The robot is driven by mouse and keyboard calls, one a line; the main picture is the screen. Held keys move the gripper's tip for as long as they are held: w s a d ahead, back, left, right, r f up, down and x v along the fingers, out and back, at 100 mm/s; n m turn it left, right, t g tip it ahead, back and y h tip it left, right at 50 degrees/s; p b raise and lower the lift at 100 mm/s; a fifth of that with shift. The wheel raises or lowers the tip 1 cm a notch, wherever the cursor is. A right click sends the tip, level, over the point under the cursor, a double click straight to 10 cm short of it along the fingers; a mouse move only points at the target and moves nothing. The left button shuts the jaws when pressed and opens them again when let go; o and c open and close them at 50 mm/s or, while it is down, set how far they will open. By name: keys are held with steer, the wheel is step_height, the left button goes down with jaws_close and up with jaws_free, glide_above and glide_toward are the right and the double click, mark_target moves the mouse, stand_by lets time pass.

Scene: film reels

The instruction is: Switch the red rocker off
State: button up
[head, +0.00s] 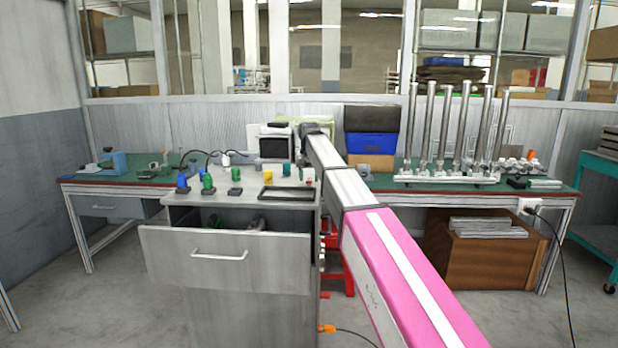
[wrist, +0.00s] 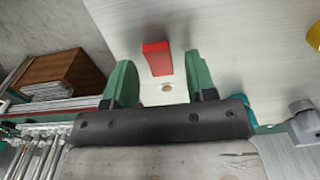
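The red rocker (wrist: 157,58) shows in the wrist view as a red block on a pale plate, with a small round spot (wrist: 167,87) beside it. My gripper (wrist: 159,65) has its two green fingers apart, one on each side of the rocker in that picture. Nothing is held between them. I cannot tell how far the fingertips are above the rocker or which way it is tipped. In the head view my arm covers most of the gripper, and I cannot make out the rocker's position clearly.
The grey cabinet (head: 187,306) has its top drawer (head: 220,270) pulled out. On its top stand a blue piece (head: 182,180), a green piece (head: 208,184), a black frame (head: 287,193) and a yellow cup (head: 267,174). Tall metal tubes (head: 429,120) stand on the right bench.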

steer(key=shift+r, duration=0.1)
step_height(320, 180, up, 11)
steer(key=shift+s+f, duration=0.15)
steer(key=shift+f, duration=0.05)
stand_by(0.4)
